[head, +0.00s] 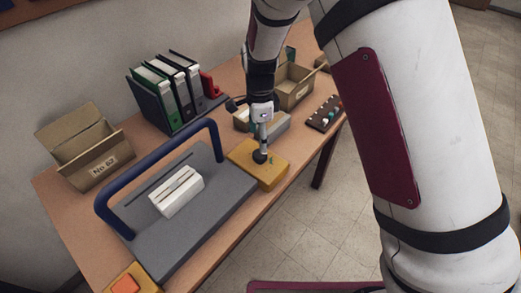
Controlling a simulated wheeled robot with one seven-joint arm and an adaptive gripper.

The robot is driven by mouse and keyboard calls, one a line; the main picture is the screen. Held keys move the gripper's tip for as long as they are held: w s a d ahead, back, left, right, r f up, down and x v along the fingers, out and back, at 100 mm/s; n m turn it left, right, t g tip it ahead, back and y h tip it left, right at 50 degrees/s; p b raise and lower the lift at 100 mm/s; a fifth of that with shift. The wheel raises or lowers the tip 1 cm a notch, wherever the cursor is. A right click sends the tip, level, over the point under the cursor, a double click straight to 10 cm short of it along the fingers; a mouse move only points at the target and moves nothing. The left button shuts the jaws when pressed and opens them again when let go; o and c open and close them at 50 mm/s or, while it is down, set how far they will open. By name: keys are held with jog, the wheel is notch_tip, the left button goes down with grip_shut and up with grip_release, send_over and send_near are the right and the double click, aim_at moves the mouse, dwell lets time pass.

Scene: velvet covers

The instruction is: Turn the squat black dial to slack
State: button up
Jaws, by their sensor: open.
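The squat black dial (259,157) sits on top of a yellow box (268,178) near the front edge of the table. A small green mark shows on the box just right of the dial. My gripper (263,147) points down directly over the dial, with its fingertips at or just above it. The gripper is open. At this size I cannot tell whether the fingers touch the dial. The dial's pointer and any slack label are too small or hidden to read.
A grey board (190,223) with a blue bar handle (158,166) and white block (177,192) lies left of the box. A grey block (275,129) stands close behind. Binders (165,92), cardboard boxes (92,160) and a peg tray (325,115) are further off. An orange button (125,284) is front left.

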aim_at(260, 154)
notch_tip(260, 154, down, 7)
jog(key=shift+f, duration=0.1)
jog(key=shift+c, duration=0.3)
jog(key=c, duration=1.1)
